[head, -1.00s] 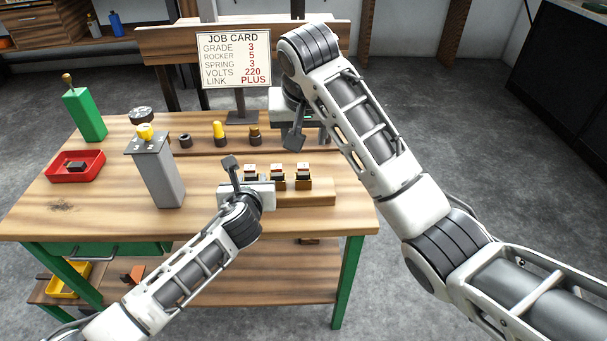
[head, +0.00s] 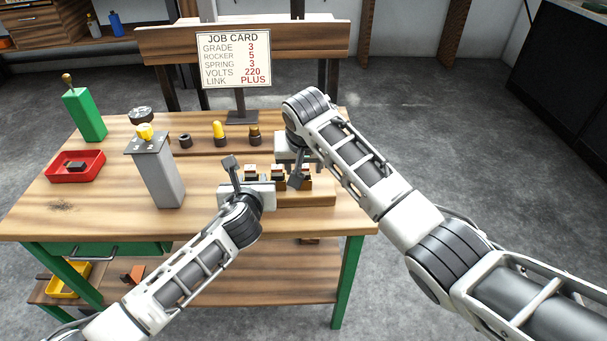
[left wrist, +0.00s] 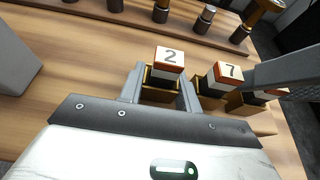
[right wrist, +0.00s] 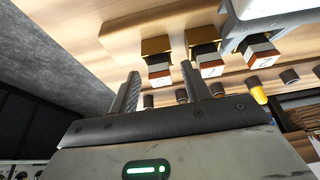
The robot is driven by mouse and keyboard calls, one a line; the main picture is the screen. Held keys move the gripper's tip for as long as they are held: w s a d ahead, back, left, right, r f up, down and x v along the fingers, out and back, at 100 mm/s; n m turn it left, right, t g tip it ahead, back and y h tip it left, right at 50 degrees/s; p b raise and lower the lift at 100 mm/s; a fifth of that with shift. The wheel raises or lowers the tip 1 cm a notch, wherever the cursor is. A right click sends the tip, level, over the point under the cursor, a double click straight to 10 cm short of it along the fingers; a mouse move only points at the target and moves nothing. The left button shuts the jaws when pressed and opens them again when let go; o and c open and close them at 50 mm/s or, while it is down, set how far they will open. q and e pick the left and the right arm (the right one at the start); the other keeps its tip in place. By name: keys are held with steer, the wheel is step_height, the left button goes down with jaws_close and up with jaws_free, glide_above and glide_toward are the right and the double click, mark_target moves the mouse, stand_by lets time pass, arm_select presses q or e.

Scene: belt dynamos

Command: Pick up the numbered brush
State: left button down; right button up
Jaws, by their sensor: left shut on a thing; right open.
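Three numbered brushes stand in brass holders in a row on a wooden block (head: 325,199). The right-end brush (right wrist: 160,75) has a number too small to read surely. My left gripper (left wrist: 160,84) is shut on the brass holder (left wrist: 160,83) under brush 2. My right gripper (right wrist: 160,80) is open above the right-end brush, which shows between and just beyond its fingertips. In the head view, my right gripper (head: 303,172) partly hides that brush.
A job card (head: 234,58) stands at the back. A grey post with a yellow top (head: 160,178), a red tray (head: 75,165) and a green block (head: 85,115) are to the left. Several small parts (head: 220,132) stand in a row behind the brushes.

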jaws_close()
steer(key=shift+r, duration=0.1)
step_height(320, 180, up, 10)
stand_by(0.5)
arm_select(q)
steer(key=shift+a, duration=0.1)
arm_select(e)
step_height(320, 180, up, 4)
glide_above(304, 168)
steer(key=shift+r, duration=0.2)
stand_by(0.4)
arm_select(q)
steer(key=c, duration=0.9)
jaws_free()
arm_select(e)
steer(key=shift+a, duration=0.1)
